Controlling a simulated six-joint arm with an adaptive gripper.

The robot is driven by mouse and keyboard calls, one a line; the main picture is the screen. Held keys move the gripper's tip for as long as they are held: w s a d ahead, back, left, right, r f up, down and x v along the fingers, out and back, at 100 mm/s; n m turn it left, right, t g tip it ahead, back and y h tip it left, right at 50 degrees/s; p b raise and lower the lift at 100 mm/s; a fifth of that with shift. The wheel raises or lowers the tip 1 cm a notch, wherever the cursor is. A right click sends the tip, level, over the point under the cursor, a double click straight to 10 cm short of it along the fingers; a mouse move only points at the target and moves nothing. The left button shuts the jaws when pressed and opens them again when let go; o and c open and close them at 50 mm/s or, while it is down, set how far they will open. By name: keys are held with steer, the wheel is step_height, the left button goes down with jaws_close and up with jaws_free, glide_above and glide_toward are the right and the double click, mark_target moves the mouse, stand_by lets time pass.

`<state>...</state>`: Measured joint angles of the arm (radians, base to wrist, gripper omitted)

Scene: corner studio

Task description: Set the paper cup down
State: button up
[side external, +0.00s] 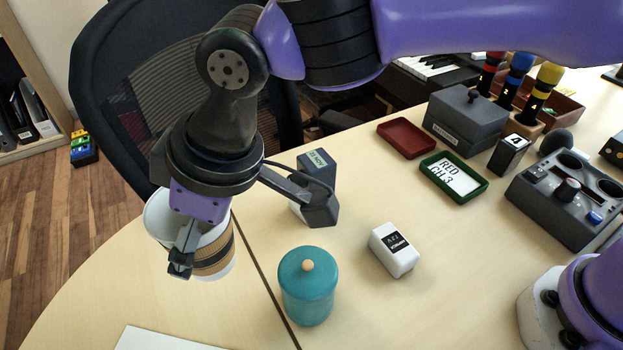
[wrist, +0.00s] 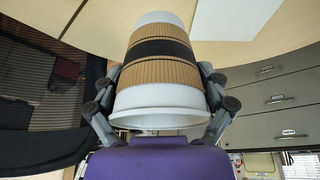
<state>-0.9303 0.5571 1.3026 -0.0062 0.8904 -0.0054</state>
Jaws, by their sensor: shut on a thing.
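The paper cup (side external: 214,256) is white with a brown sleeve and a black band. In the side external view it is at the left, within my gripper (side external: 185,255), with its rim up beside the wrist. One finger crosses its near side; the other is hidden. In the wrist view the cup (wrist: 158,62) fills the middle, its rim towards the camera. The fingers of my gripper (wrist: 160,85) close on both its sides. The cup is over the pale wooden table (side external: 110,290); I cannot tell whether its base touches it.
A teal lidded jar (side external: 307,292) stands right of the cup, with a small white box (side external: 394,250) beyond it. A dark box (side external: 318,166) is behind my wrist. A white sheet (side external: 155,340) lies in front. Trays and equipment fill the far right. The table's left side is clear.

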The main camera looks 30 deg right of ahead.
steer(key=r, duration=0.5)
steer(key=shift+s+a+r, duration=0.15)
steer(key=shift+s, duration=0.2)
steer(key=shift+w+d+r+m, duration=0.1)
steer(key=shift+w+d+m, duration=0.2)
steer(key=shift+w+d, duration=0.1)
steer(key=w+d+m+t+h, duration=0.1)
steer(key=w+d+m+h, duration=0.1)
steer(key=w+d+m, duration=0.5)
steer(key=w+d+m+h, duration=0.2)
steer(key=d+m, duration=0.1)
steer(key=d, duration=0.9)
steer(key=w+d+m+t+h, duration=0.1)
steer(key=w+d+m, duration=0.35)
steer(key=d, duration=0.45)
steer(key=f, duration=1.5)
steer(key=shift+w+d+f, duration=0.35)
steer(key=o, duration=0.5)
steer(key=shift+f, duration=0.1)
